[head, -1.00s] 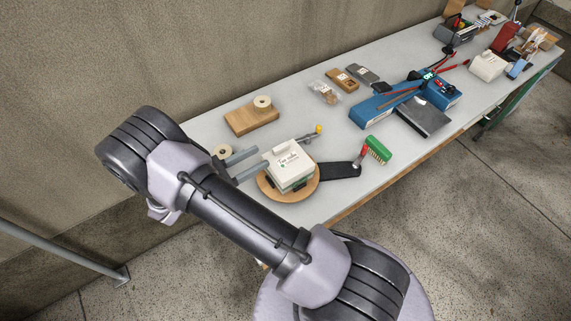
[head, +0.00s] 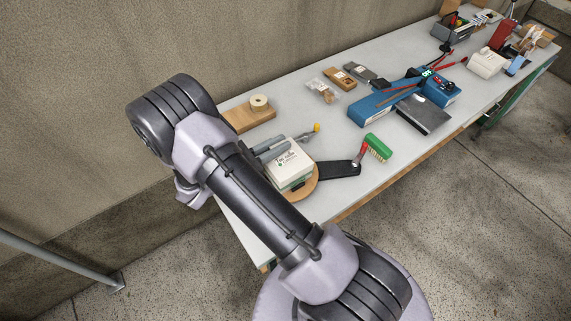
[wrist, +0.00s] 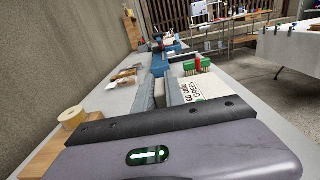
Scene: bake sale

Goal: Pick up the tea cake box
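The tea cake box (head: 291,168) is white with printed lettering and a green band low on its side. It sits on a round wooden board near the left end of the table. My gripper (head: 283,146) is at the box's top, on its back-left side, with its two grey fingers close together where the raised grip of the lid is. They appear shut on that grip, which they mostly hide. The wrist view shows the fingers beside the lettered box top (wrist: 205,88). I see no clear gap under the box.
The round board (head: 307,188) has a dark handle pointing right. A green brush (head: 378,146) lies beyond it. A wooden block (head: 240,118) with a tape roll (head: 259,103) stands behind. A blue machine (head: 375,108) is further right. The table's front edge is close.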

